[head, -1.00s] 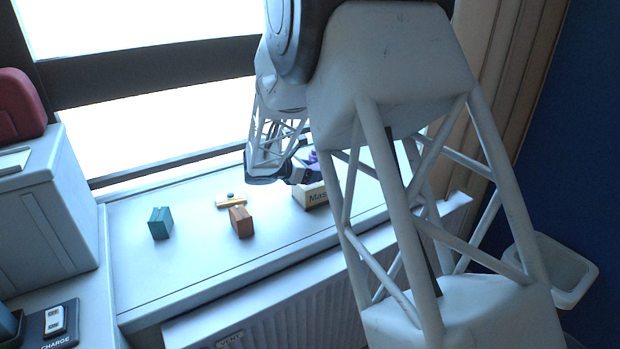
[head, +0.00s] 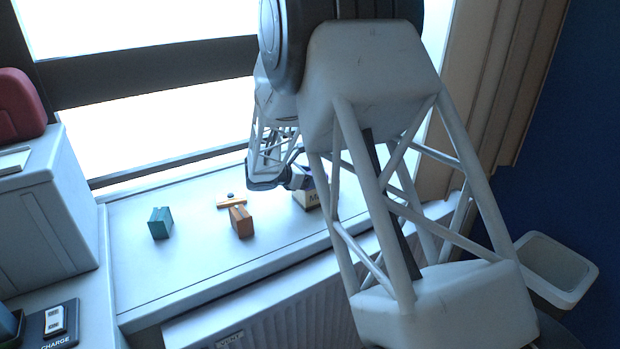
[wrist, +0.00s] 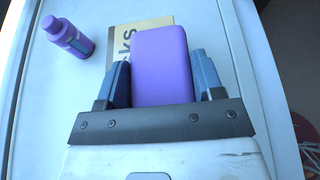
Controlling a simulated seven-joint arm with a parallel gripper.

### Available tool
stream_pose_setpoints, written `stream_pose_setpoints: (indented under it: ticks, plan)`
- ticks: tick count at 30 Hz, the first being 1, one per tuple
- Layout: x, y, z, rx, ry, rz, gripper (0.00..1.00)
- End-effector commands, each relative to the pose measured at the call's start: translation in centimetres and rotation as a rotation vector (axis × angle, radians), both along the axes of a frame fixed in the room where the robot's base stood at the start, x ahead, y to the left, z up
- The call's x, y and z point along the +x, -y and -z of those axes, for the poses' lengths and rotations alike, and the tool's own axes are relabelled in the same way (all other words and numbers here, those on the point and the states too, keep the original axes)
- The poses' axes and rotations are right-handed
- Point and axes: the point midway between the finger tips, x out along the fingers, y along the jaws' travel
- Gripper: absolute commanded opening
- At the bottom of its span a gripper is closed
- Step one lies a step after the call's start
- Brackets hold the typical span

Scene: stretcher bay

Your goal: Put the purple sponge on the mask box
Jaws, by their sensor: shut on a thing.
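The purple sponge (wrist: 161,60) is between the two fingers of my gripper (wrist: 160,78) in the wrist view; my gripper is shut on it. The mask box (wrist: 126,42), tan and dark with part of its lettering showing, lies beyond and partly behind the sponge. In the head view my gripper (head: 297,178) is just above the mask box (head: 306,200) on the sill. My arm covers much of the box there. I cannot tell whether the sponge touches the box.
The sill's front is clear.

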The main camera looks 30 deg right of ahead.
Motion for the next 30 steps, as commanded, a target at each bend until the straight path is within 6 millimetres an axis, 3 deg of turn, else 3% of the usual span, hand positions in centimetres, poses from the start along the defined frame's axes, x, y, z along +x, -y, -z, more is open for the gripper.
stream_pose_setpoints:
  ticks: [15,16,20,30]
  plan:
    - [0.03,0.0,0.6,-0.001,0.001,-0.001,0.38]
    - [0.03,0.01,0.58,-0.001,0.001,-0.001,0.64]
    - [0.03,0.01,0.56,-0.001,0.001,-0.001,0.84]
    - [0.03,0.01,0.48,-0.001,0.002,0.0,0.87]
